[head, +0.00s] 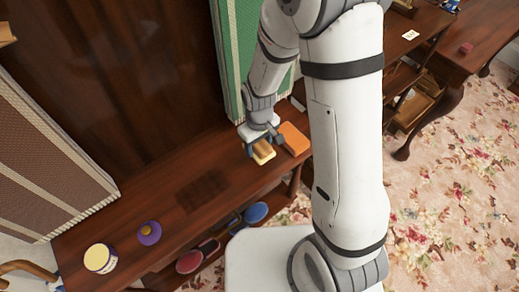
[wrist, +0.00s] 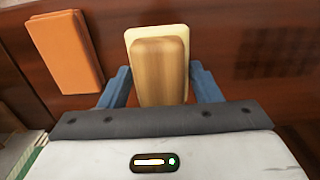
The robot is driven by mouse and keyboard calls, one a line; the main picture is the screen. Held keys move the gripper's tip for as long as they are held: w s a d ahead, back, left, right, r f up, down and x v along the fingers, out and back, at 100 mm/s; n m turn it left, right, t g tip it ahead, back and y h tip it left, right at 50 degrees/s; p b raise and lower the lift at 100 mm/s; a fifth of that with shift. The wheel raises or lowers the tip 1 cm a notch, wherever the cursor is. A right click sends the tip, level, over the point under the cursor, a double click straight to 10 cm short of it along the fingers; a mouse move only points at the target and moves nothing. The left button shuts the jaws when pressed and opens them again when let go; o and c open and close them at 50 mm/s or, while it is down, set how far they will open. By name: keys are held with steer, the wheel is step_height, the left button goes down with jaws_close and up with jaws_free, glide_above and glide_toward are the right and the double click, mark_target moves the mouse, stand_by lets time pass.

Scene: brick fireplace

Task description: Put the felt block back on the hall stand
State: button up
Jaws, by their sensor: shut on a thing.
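The felt block (head: 263,153), a tan wooden block with a cream felt layer, is in my gripper (head: 261,144). The wrist view shows the block (wrist: 160,62) between the two blue fingers of my gripper (wrist: 162,86), one on each side. The block is over the right part of a long dark wooden stand (head: 130,203), which looks like the hall stand. I cannot tell whether the block touches its top.
An orange block (head: 293,138) lies on the stand just right of my gripper. A purple round thing (head: 149,233) and a cream tin (head: 100,258) are at the left end. Shoes (head: 255,213) sit below. The middle top is clear; a green panel (head: 240,55) stands behind.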

steer(key=shift+w+f, duration=0.2)
steer(key=shift+f, duration=0.75)
steer(key=f, duration=0.3)
steer(key=shift+s, duration=0.2)
steer(key=shift+w+f, duration=0.2)
steer(key=shift+f, duration=0.15)
steer(key=shift+s+r, duration=0.1)
steer(key=shift+s, duration=0.1)
steer(key=shift+w+f, duration=0.1)
steer(key=shift+f, duration=0.1)
steer(key=o, duration=0.9)
steer(key=shift+r, duration=0.15)
